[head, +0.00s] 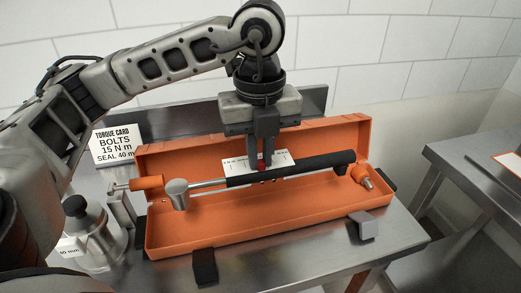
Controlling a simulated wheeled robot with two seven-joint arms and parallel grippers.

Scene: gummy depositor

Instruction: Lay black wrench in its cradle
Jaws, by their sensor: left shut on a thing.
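The black wrench (310,168) has a long black handle, a silver shaft and a round silver head at its left end. It lies lengthwise over the open orange case (250,232), with its handle end slightly higher in the picture. My left gripper (263,164) points down from above and is shut on the wrench near the left part of the black handle. I cannot tell whether the wrench touches the case. No separate cradle shows clearly; the wrench hides part of the case's inside. My right gripper is out of view.
A torque card (116,146) stands behind the case at the left. A metal bottle with a black cap (91,225) stands at the front left. A second table (485,180) is at the right.

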